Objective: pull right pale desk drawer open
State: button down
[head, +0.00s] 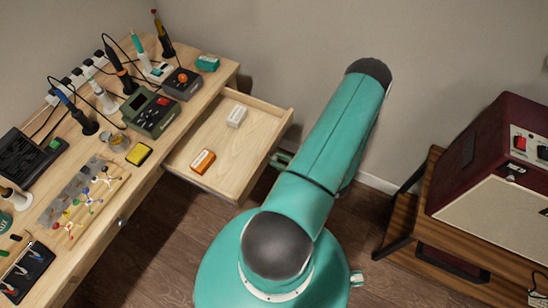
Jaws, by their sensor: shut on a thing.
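The right pale desk drawer (224,150) stands well out from the wooden desk (103,228). Its pale wooden inside is in plain view. The knob itself is hidden.
Another drawer's dark knob (121,222) shows on the desk front to the left. Soldering tools, a green meter (150,111) and a yellow box (139,154) crowd the desktop. A dark red amplifier (500,165) on a wooden stand is at right. Bare floor (160,240) lies below the drawer.

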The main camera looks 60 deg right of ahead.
jog(key=shift+s, duration=0.25)
jog(key=c, duration=1.1)
grip_release()
jog(key=shift+o, duration=0.2)
jog(key=s, duration=1.3)
jog(key=shift+s+d, duration=0.2)
jog(key=shift+s, duration=0.2)
